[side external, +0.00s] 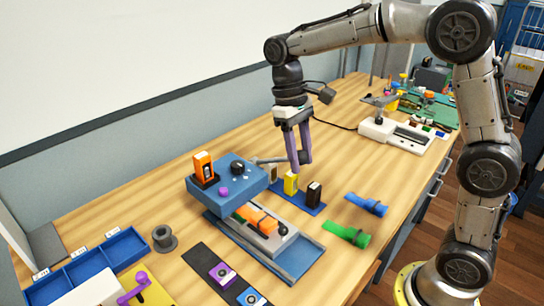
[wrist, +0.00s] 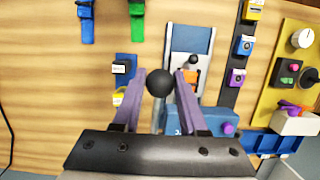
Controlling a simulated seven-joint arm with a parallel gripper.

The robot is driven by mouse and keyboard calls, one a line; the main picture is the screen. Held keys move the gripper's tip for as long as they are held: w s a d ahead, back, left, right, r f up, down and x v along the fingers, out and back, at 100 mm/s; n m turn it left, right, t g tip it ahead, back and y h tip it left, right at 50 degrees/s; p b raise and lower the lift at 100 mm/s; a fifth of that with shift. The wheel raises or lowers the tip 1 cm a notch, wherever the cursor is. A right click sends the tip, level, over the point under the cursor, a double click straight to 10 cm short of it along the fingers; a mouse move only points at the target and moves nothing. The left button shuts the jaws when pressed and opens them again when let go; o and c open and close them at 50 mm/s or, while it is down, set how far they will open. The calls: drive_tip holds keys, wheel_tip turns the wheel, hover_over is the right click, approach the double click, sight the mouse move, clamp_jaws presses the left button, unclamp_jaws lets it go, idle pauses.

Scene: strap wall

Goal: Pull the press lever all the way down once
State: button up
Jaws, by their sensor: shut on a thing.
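The blue press (side external: 230,174) stands on the bench in the side external view, its head above a grey-blue base (side external: 290,262) with an orange piece (side external: 258,219) on it. The grey lever arm (side external: 267,160) sticks out from the head's far side, roughly level, toward my gripper (side external: 300,168). In the wrist view, the black ball knob (wrist: 161,82) sits between the purple fingers of my gripper (wrist: 161,76), which are shut on it. In the side external view the fingers hide the knob. The press head (wrist: 212,120) shows beside the right finger in the wrist view.
A yellow block (side external: 290,183) and a black block (side external: 314,194) stand on a blue plate close to my fingers. Blue (side external: 366,204) and green (side external: 346,235) straps lie to the right. Blue bins (side external: 85,275) are at the left; bare bench lies behind the press.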

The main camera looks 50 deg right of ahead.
drive_tip(key=shift+f, duration=0.1)
drive_tip(key=shift+s+x, duration=0.2)
drive_tip(key=shift+x, duration=0.6)
drive_tip(key=shift+s+x, duration=0.15)
drive_tip(key=shift+x, duration=0.7)
drive_tip(key=shift+x, duration=1.75)
